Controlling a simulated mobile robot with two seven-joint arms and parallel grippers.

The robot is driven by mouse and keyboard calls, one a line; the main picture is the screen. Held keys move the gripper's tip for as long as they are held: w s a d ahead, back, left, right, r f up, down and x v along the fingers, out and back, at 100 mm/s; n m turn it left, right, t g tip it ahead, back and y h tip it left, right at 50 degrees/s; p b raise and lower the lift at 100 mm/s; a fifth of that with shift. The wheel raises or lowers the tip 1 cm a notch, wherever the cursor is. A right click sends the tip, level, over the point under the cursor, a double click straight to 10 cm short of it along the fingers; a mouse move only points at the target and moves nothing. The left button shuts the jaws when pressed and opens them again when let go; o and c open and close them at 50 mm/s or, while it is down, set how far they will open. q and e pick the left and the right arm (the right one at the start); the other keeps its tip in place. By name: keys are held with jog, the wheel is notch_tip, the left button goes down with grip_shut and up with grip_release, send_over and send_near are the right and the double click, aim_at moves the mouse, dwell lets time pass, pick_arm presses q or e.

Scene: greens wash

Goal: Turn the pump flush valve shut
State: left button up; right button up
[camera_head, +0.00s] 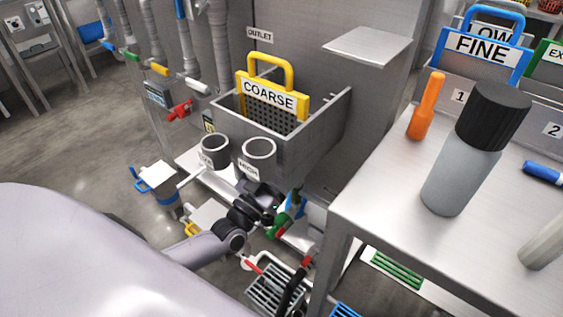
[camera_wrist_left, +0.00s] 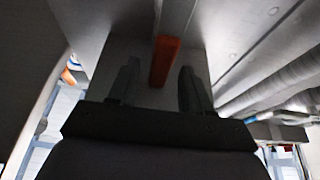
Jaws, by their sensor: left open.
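My left gripper (camera_head: 270,205) is low in front of the sink, below the HIGH cup, in the head view; its fingers are hard to make out there. In the left wrist view the left gripper (camera_wrist_left: 157,76) is open, its two dark fingers apart. An orange-red bar (camera_wrist_left: 164,60), perhaps a valve handle, shows between and beyond the fingers; I cannot tell whether they touch it. Green, blue and red parts (camera_head: 280,226) are beside the gripper in the head view. No readable label identifies the pump flush valve. My right gripper is out of view.
A steel sink (camera_head: 330,115) holds the yellow COARSE screen (camera_head: 270,92). Two grey cups (camera_head: 258,148) stand in front of it. A steel table (camera_head: 385,190) with a grey bottle (camera_head: 460,175) is at right. Pipes with coloured handles (camera_head: 180,109) are at left.

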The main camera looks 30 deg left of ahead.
pick_arm(q)
grip_shut()
jog(key=shift+d+m, duration=0.15)
jog(key=shift+m, duration=0.15)
jog(key=s+d+f+m+g+h+p, duration=0.1)
jog(key=d+f+m+g+h+p, duration=0.2)
jog(key=m, duration=1.9)
jog(key=shift+d+f+g+h, duration=1.4)
jog(key=shift+d+f+g, duration=0.4)
jog(key=shift+d+f, duration=0.5)
jog(key=shift+a+f, duration=0.15)
grip_release()
